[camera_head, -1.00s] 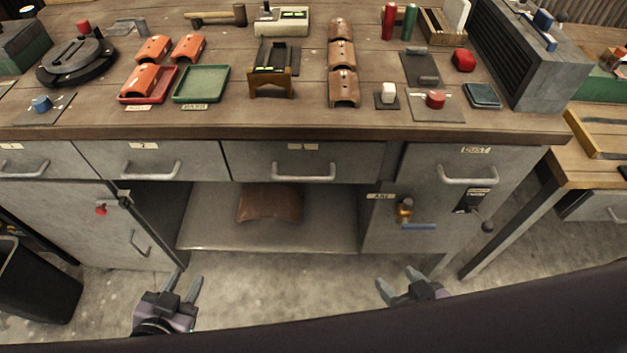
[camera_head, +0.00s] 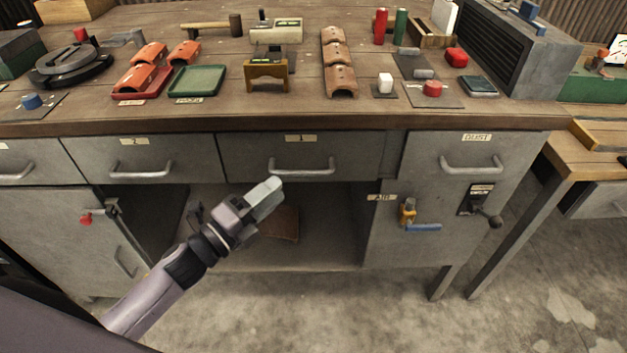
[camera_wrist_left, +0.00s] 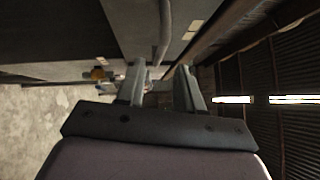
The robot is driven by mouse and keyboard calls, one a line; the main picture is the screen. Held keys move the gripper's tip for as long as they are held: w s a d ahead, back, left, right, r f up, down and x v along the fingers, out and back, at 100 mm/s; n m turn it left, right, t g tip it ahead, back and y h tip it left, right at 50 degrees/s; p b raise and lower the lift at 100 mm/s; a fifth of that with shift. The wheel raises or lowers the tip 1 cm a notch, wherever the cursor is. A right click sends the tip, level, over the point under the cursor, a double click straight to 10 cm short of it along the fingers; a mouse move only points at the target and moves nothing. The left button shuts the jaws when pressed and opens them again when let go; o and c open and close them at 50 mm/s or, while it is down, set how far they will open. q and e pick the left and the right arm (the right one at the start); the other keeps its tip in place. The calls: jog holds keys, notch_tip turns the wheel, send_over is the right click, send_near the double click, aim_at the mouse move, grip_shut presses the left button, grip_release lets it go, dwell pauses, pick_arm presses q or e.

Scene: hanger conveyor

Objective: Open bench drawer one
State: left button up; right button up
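Bench drawer one (camera_head: 350,155) is a grey drawer front under the bench top, with a label "1" (camera_head: 300,138) and a grey bar handle (camera_head: 303,172). It sits flush and closed. My left gripper (camera_head: 270,192) is just below and in front of the handle's left end. In the left wrist view my left gripper (camera_wrist_left: 159,68) has its fingers apart, with nothing held. The handle (camera_wrist_left: 165,30) extends ahead, in line with the gap between the fingertips; whether it touches them cannot be told. My right gripper is out of view.
Drawer two (camera_head: 140,150) is closed to the left. The dust panel (camera_head: 470,150), yellow air valve (camera_head: 407,210) and lever switch (camera_head: 485,207) are to the right. A brown curved piece (camera_head: 285,222) lies on the open shelf below. Tiles and trays stand on the bench top (camera_head: 230,110).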

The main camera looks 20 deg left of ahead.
aim_at(296, 171)
pick_arm(q)
jog(key=shift+x, duration=3.55)
grip_shut()
